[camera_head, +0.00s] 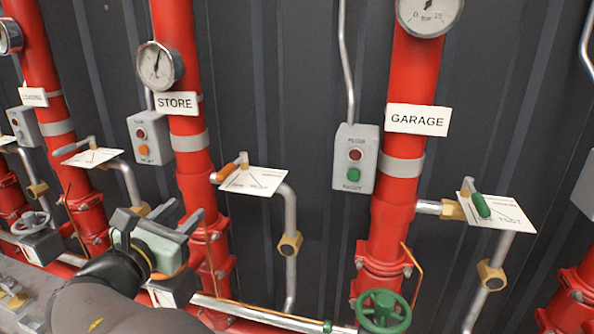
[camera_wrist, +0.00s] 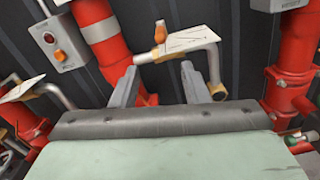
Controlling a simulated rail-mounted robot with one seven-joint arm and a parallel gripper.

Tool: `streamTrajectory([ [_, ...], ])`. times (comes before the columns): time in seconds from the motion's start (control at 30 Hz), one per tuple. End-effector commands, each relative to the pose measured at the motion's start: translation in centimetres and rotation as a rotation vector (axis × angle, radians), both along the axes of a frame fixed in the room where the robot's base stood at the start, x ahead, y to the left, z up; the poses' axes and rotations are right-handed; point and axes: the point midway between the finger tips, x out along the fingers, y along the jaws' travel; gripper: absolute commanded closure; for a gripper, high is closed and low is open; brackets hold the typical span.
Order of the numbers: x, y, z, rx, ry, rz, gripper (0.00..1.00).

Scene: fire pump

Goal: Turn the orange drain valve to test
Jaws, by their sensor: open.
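The orange drain valve handle (camera_head: 227,172) is on the STORE pipe. The plate's small words cannot be read. In the wrist view the orange handle (camera_wrist: 160,33) shows beyond the fingers, near the top middle, with its plate (camera_wrist: 190,38) to the right. My gripper (camera_head: 179,213) is open and empty, below and left of the handle, apart from it. In the wrist view its two fingers (camera_wrist: 160,84) point toward the valve.
The red STORE pipe (camera_head: 186,130) stands behind my gripper. A grey button box (camera_head: 150,138) is at its left. The silver drain pipe (camera_head: 291,262) drops right of the plate. A green valve handle (camera_head: 481,205) and green handwheel (camera_head: 383,311) are at the GARAGE pipe.

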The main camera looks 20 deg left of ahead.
Motion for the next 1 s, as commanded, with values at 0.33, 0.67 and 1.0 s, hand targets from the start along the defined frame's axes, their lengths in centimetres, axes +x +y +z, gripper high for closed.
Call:
streamTrajectory([
  [0.33, 7.7, 0.9, 0.1, -0.001, 0.001, -0.005, 0.59],
  [0.67, 13.7, 1.7, 0.1, 0.002, 0.002, -0.004, 0.59],
  [1.0, 15.4, 2.0, 0.0, 0.002, 0.003, -0.003, 0.59],
])
